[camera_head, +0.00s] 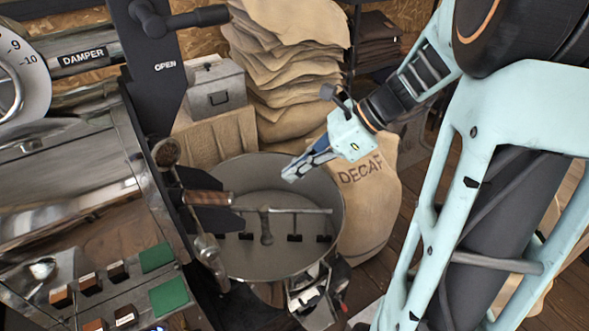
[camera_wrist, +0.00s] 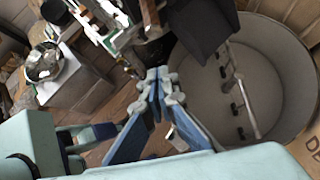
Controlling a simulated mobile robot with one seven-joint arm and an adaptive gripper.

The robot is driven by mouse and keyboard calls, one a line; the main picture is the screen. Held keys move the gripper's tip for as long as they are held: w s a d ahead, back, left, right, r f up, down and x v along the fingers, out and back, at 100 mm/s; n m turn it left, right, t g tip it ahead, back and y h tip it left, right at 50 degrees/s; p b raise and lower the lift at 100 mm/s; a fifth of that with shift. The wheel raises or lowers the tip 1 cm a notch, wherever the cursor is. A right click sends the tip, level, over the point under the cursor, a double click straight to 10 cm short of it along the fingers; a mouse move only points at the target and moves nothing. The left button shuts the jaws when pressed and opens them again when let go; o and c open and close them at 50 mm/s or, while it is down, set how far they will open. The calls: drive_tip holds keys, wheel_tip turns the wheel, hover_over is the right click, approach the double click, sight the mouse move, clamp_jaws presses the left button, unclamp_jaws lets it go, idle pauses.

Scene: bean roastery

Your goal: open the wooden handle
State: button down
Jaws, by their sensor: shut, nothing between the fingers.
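In the wrist view a brown piece at the top (camera_wrist: 150,12) looks like the same handle, partly cut off by the frame edge. My gripper (camera_head: 290,177) is above the tray's far right part, up and to the right of the handle and apart from it. Its fingers (camera_wrist: 160,78) are together and hold nothing.
The tray has a stirring arm (camera_head: 290,211) across it. A wooden-ended rod (camera_head: 166,152) and a black plate marked OPEN (camera_head: 160,85) are at the roaster's front. A DECAF sack (camera_head: 370,205) stands right of the tray, with stacked sacks (camera_head: 295,85) behind.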

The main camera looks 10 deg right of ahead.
drive_tip(key=c, duration=2.6)
unclamp_jaws()
drive_tip(key=shift+c, duration=0.2)
drive_tip(key=o, duration=0.5)
drive_tip(key=shift+f, duration=0.1)
drive_tip(key=o, duration=0.5)
drive_tip(key=a+f+y+b, duration=0.1)
drive_tip(key=f+b, duration=0.1)
drive_tip(key=a+f+y+b, duration=0.1)
drive_tip(key=b, duration=0.2)
drive_tip(key=shift+s+a+f, duration=0.15)
drive_tip(key=shift+a+f, duration=0.2)
drive_tip(key=shift+f, duration=0.05)
drive_tip(key=m+t+y+b, duration=0.25)
drive_tip(key=y+b, duration=0.45)
drive_tip(key=b, duration=0.6)
approach(214, 197)
drive_tip(key=shift+w+f+m, duration=0.25)
drive_tip(key=shift+w+f, duration=0.2)
drive_tip(key=shift+w, duration=0.15)
drive_tip(key=x, duration=1)
drive_tip(key=shift+s+a+f, duration=0.1)
drive_tip(key=shift+c, duration=0.5)
clamp_jaws()
